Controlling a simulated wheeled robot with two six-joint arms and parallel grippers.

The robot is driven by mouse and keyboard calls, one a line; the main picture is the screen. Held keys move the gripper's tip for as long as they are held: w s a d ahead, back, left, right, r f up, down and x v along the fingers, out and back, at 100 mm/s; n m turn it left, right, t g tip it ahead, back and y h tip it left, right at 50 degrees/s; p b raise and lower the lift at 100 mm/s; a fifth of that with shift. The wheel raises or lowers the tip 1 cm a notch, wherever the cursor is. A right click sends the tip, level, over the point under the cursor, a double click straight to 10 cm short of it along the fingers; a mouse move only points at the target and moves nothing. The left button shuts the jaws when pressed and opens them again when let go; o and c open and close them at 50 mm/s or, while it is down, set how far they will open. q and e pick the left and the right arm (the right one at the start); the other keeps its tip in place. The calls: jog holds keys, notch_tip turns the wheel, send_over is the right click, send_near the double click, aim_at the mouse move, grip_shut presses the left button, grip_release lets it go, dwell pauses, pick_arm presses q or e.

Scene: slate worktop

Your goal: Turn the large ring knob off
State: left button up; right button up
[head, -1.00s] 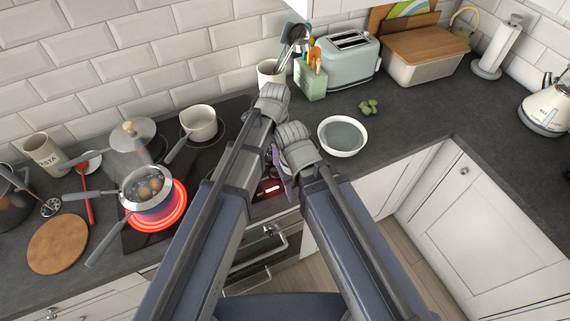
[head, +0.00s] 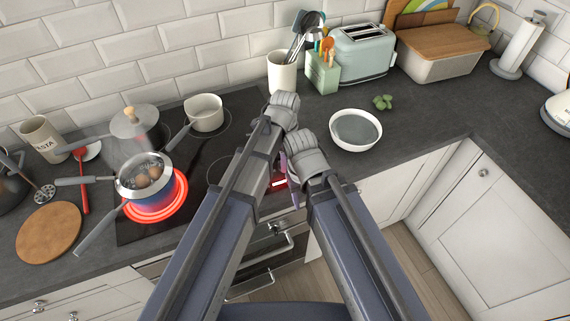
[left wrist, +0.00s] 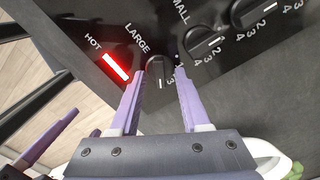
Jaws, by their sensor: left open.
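The large ring knob (left wrist: 160,72) is a dark round knob with a white pointer line, under the word LARGE in the left wrist view. A 3 shows beside it. My left gripper (left wrist: 158,70) is open, with one purple finger on each side of this knob. I cannot tell if the fingers touch it. A red HOT light (left wrist: 116,67) is lit to its left and also glows in the head view (head: 279,184). My arms hide the knob in the head view. A purple finger (left wrist: 48,135), seemingly my right gripper's, shows at the left; its opening is unclear.
More knobs (left wrist: 205,41) sit to the right on the panel. A ring glows red under a pan of eggs (head: 150,174) on the hob. A small pot (head: 205,112) stands behind. A white bowl (head: 356,145) stands right of my arms.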

pick_arm(q)
jog(key=shift+c, duration=0.2)
grip_shut()
dwell(0.5)
